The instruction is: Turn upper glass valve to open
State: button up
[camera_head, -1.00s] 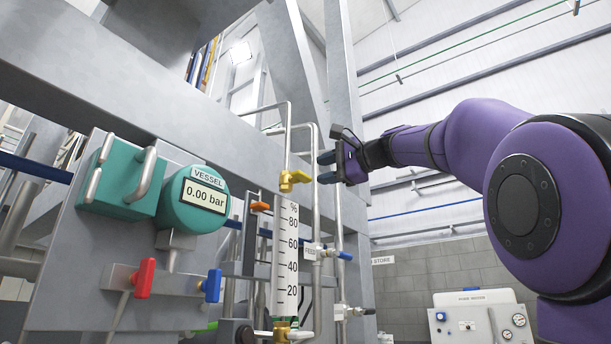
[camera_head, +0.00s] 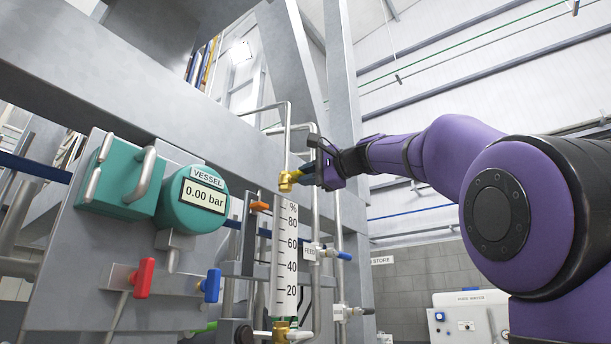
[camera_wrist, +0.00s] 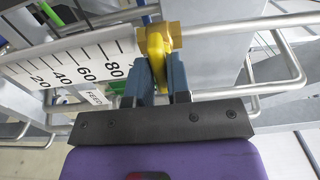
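The upper glass valve is a brass body (camera_head: 285,181) with a yellow handle, at the top of the level gauge marked in % (camera_head: 285,245). My gripper (camera_head: 304,172) is at the valve from the right in the head view and hides most of the handle there. In the wrist view the yellow handle (camera_wrist: 157,58) lies between the two blue-grey fingers of my gripper (camera_wrist: 157,78), with the brass body (camera_wrist: 178,36) just beyond. The fingers stand apart on either side of the handle. I cannot tell whether they press on it.
A thin steel pipe (camera_head: 287,130) rises from the valve. An orange handle (camera_head: 259,206) and a blue handle (camera_head: 344,256) are nearby. A teal vessel gauge (camera_head: 204,194) reads 0.00 bar, with red (camera_head: 144,278) and blue (camera_head: 212,286) levers below. Grey beams stand behind.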

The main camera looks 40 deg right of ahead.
grip_shut()
jog(key=n, duration=0.4)
jog(key=shift+n, duration=0.3)
jog(key=n, duration=0.4)
jog(key=shift+n, duration=0.3)
